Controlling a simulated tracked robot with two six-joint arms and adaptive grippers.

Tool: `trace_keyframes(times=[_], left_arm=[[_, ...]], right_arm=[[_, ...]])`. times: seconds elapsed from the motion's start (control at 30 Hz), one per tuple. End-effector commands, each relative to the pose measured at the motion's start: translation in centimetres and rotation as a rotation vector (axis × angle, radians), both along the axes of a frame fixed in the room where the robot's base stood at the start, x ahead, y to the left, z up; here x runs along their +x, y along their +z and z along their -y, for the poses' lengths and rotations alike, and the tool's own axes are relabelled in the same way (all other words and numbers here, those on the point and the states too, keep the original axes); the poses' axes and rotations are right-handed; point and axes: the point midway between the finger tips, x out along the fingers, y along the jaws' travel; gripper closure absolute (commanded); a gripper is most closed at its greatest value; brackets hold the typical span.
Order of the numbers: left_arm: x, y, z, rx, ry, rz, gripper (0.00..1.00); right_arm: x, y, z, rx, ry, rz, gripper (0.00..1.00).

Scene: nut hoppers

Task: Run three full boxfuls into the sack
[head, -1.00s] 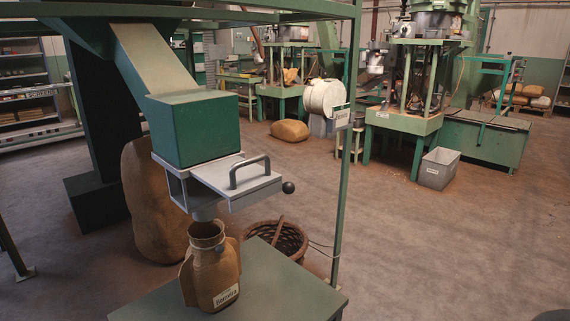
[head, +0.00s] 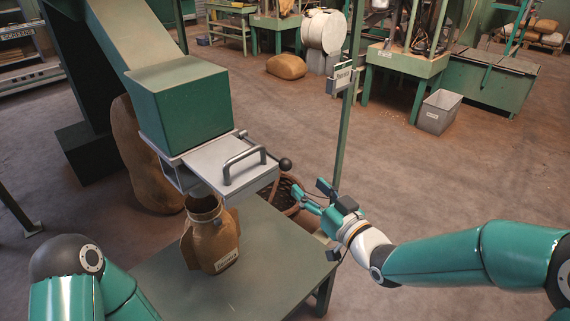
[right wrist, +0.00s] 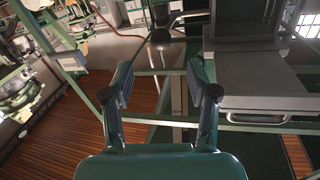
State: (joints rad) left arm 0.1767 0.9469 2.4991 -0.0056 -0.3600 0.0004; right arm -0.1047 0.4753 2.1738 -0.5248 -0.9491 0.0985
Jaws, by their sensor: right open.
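The green box (head: 182,105) sits at the foot of the sloping chute (head: 125,42). Under it is a grey slide gate (head: 222,163) with a bar handle (head: 243,165) and a black ball knob (head: 285,164). The gate plate sticks out beyond the box. The brown sack (head: 212,238) stands upright on the green table below the spout, mouth open; its contents are hidden. My right gripper (head: 312,193) is open and empty, below and right of the knob. In the right wrist view the knob (right wrist: 160,38) shows beyond the open fingers (right wrist: 160,80). My left gripper is out of frame.
A green post (head: 348,125) with a small sign rises close behind my right gripper. A wicker basket (head: 284,190) stands on the floor behind the table (head: 252,272). A large full sack (head: 140,160) leans behind the box. The table's right part is clear.

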Motion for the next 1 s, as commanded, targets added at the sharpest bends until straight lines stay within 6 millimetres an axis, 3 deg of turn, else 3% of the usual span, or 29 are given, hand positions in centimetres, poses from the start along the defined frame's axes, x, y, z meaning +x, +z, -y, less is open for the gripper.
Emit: trace_keyframes(times=[0.3, 0.5, 0.97, 1.0], left_arm=[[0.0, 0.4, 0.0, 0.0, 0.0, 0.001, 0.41], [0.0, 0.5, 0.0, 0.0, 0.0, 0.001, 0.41], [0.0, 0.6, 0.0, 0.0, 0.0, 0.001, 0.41], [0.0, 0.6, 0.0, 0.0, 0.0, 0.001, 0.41]], right_arm=[[5.8, 0.0, -3.8, 0.0, 0.002, 0.0, 0.41], [8.1, 0.0, -5.2, 0.0, 0.001, -0.001, 0.41], [8.9, 0.0, -5.7, 0.0, 0.001, -0.002, 0.41], [8.9, 0.0, -5.7, 0.0, 0.001, -0.002, 0.47]])
